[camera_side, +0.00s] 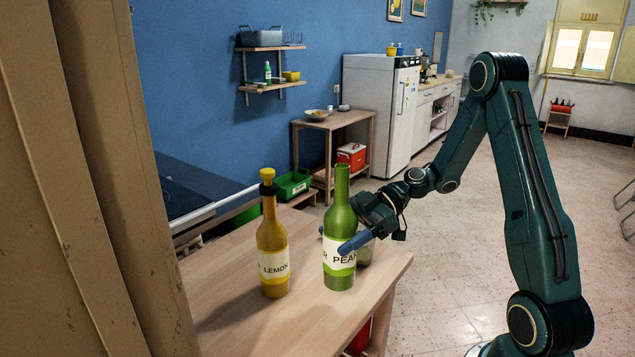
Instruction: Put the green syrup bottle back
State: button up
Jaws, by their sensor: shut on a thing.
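The green syrup bottle (340,215) stands upright at the right part of the wooden table, with a white label that reads "PEAR". My gripper (350,242) reaches in from the right and is shut on the bottle at label height. One blue finger crosses the front of the label; the other finger is mostly hidden behind the bottle. I cannot tell whether the bottle's base touches the table. A yellow bottle (272,240) labelled "LEMON", with a yellow stopper, stands to the left, apart from the green one.
The wooden table (235,325) has bare room in front of both bottles. A greyish round object (364,254) shows partly behind the green bottle. A tall brown panel (90,180) blocks the left side. A green crate (292,185) lies beyond the table.

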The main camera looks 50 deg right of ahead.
aim_at(325, 270)
jog(key=shift+f, duration=3.25)
jog(key=o, duration=1.4)
jog(key=v, duration=1.2)
